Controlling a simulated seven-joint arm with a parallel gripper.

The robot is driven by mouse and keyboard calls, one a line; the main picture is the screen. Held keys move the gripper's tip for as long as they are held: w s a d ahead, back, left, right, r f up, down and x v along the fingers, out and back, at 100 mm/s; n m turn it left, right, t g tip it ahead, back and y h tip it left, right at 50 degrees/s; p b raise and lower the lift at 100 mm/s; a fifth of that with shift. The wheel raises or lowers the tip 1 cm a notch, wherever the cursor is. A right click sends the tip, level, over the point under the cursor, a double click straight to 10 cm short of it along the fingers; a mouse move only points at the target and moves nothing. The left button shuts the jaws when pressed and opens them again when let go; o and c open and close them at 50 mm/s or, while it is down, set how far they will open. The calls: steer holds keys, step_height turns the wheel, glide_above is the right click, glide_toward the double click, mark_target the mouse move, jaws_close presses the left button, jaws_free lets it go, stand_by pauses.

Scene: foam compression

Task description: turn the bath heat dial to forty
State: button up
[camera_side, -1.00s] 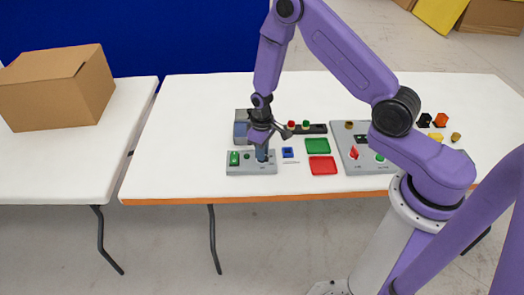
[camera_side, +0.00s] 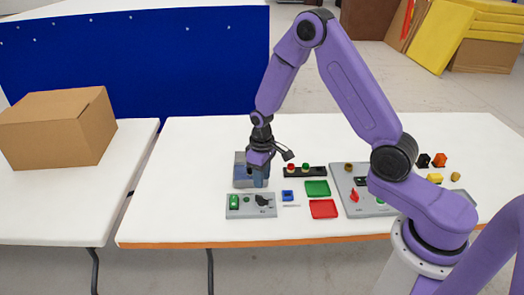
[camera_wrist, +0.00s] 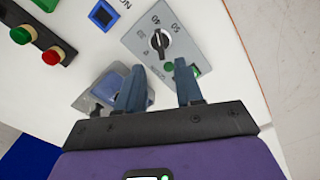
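The heat dial (camera_side: 264,201) is a black knob on a small grey panel (camera_side: 241,212) at the table's front. My gripper (camera_side: 258,184) hangs above and behind the panel, apart from the dial. In the wrist view the two fingers of my gripper (camera_wrist: 160,82) stand apart with nothing held between them.
A green switch (camera_side: 234,202) and a green button share the panel. A grey-blue box-like device (camera_side: 241,170) stands behind it. A blue square part (camera_side: 288,196), green tray (camera_side: 317,188), red tray (camera_side: 323,209) and black button bar (camera_side: 318,171) lie to the right. Left of the panel is clear.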

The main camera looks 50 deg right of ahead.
step_height(320, 180, up, 9)
steer(key=shift+r, duration=0.2)
stand_by(0.4)
steer(key=s+a+r+n, duration=0.2)
steer(key=s+a+r, duration=0.1)
steer(key=s, duration=0.4)
steer(key=s+a+r+n, duration=0.3)
steer(key=s+a, duration=0.1)
steer(key=s, duration=0.2)
steer(key=s+d+r+n, duration=0.2)
steer(key=s+n, duration=0.2)
steer(key=s, duration=1.3)
steer(key=shift+d+r+n, duration=0.2)
steer(key=shift+d+n, duration=0.1)
steer(key=shift+d, duration=0.1)
